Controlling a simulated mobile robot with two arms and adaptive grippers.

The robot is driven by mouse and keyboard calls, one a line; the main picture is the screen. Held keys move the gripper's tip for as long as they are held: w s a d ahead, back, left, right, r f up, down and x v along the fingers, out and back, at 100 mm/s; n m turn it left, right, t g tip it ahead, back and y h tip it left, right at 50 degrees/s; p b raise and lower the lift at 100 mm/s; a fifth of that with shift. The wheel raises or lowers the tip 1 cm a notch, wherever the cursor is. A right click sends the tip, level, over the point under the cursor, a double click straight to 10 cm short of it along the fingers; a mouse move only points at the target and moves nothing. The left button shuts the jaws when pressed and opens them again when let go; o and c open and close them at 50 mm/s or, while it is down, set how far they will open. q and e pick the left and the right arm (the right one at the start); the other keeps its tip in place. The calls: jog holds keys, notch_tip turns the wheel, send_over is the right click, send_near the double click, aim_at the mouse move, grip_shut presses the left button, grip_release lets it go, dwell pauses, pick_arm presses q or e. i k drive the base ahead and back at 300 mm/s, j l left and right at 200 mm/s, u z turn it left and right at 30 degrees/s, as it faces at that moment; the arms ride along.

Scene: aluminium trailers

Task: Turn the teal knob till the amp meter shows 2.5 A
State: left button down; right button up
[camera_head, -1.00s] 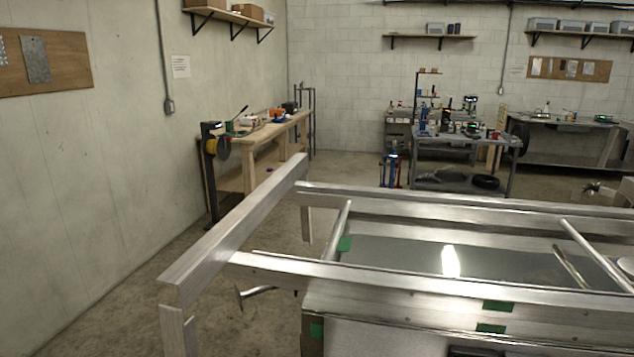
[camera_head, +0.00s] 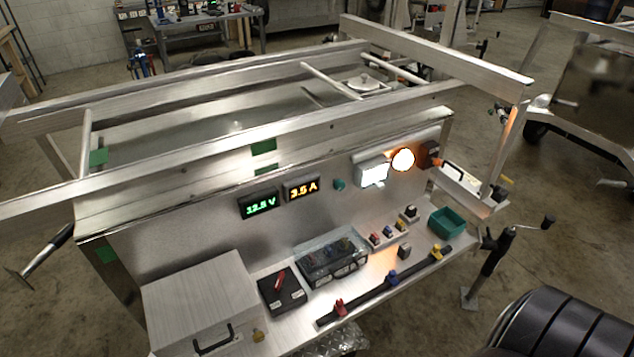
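The teal knob (camera_head: 339,184) is a small round knob on the upright aluminium panel, right of the meters. The amp meter (camera_head: 302,189) is a black box with amber digits that look like 3.5 A. Nothing touches the knob. Neither of my grippers is in view.
A volt meter (camera_head: 258,205) with green digits sits left of the amp meter. A lit white lamp (camera_head: 374,172) and a round amber light (camera_head: 403,159) are right of the knob. The shelf below holds a clear-lidded box (camera_head: 332,258), a teal bin (camera_head: 447,222) and a metal box (camera_head: 200,300).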

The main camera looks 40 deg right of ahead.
aim_at(339, 184)
jog(key=z, duration=1.05)
